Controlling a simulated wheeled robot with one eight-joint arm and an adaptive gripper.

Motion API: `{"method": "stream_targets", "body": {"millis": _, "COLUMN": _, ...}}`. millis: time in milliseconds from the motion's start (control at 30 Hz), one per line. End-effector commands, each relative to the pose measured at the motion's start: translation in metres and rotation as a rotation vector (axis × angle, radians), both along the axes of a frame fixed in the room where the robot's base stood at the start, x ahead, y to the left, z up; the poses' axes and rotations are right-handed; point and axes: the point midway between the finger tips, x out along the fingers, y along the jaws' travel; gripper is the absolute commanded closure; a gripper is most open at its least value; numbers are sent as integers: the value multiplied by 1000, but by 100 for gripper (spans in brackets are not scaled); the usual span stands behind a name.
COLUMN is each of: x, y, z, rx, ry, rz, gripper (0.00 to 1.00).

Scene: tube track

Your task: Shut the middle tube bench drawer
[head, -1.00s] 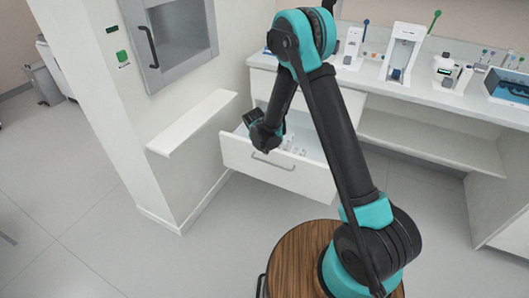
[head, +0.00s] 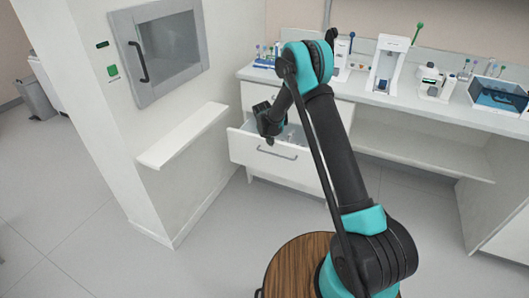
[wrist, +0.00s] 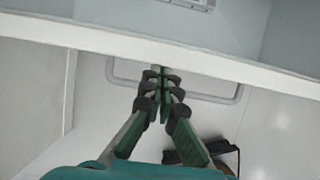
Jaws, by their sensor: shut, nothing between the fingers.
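The tube bench drawer (head: 250,154) with a white front and a bar handle (head: 277,153) stands partly open, below a closed white front. In the wrist view the closed fingers (wrist: 163,78) reach the drawer front (wrist: 225,68) just above the middle of the handle (wrist: 232,98). They hold nothing. I cannot tell whether the fingertips touch the front.
The bench top (head: 430,108) carries several lab devices and a blue-sided box (head: 498,96). A wall with a hatch (head: 170,50) and a narrow ledge (head: 183,134) stands to the left of the drawer. The floor (head: 210,250) in front is clear.

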Motion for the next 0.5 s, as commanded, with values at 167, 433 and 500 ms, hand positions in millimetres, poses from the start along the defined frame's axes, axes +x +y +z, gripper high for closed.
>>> {"method": "stream_targets", "body": {"millis": 167, "x": 42, "y": -16, "z": 0, "rx": -1, "ry": -1, "rz": -2, "gripper": 100}}
{"method": "stream_targets", "body": {"millis": 433, "x": 80, "y": -29, "z": 0, "rx": 0, "ry": -1, "rz": 0, "gripper": 100}}
{"method": "stream_targets", "body": {"millis": 500, "x": 86, "y": -31, "z": 0, "rx": -1, "ry": -1, "rz": 1, "gripper": 100}}
